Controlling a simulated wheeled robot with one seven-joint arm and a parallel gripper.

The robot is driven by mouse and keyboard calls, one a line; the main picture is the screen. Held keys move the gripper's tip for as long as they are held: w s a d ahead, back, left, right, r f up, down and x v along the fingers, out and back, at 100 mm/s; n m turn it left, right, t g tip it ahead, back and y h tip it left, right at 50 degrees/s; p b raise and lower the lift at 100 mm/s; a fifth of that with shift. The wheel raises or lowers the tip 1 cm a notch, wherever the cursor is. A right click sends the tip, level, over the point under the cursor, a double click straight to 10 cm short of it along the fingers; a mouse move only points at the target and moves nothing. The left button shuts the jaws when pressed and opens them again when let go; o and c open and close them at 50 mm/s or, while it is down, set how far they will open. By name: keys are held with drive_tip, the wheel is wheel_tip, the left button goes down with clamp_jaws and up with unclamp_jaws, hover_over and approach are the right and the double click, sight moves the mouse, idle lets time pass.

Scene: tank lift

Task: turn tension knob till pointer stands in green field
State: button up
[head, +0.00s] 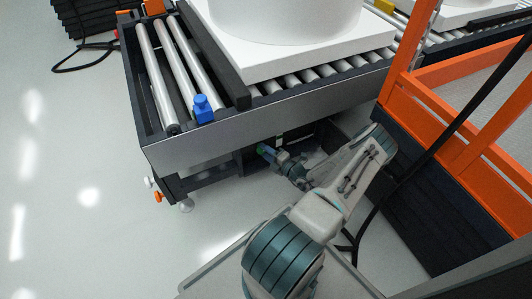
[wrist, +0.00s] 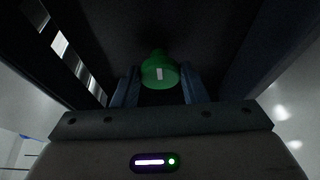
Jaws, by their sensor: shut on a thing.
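The tension knob (wrist: 160,72) is green with a short white mark on its face. It shows in the wrist view between the two fingers of my gripper (wrist: 158,84), which is shut on it. In the head view my gripper (head: 272,154) reaches under the front side of the roller conveyor (head: 240,124), and a small bit of green shows at its tip. I cannot make out a pointer or a green field in either view. The space around the knob is dark.
A large white round tank (head: 290,22) on a white square base stands on the rollers above. An orange-railed frame (head: 443,105) with dark panels stands close on the right. Open floor lies to the left.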

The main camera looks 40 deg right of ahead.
idle(0.4)
drive_tip(key=o, duration=1)
drive_tip(key=shift+s, duration=0.1)
drive_tip(key=s+p, duration=0.1)
drive_tip(key=s, duration=0.3)
drive_tip(key=s+d+p, duration=0.1)
drive_tip(key=s, duration=0.4)
drive_tip(key=s+d+p, duration=0.1)
drive_tip(key=s+p, duration=0.1)
drive_tip(key=s, duration=0.2)
drive_tip(key=shift+s+d, duration=0.1)
drive_tip(key=shift+s, duration=0.15)
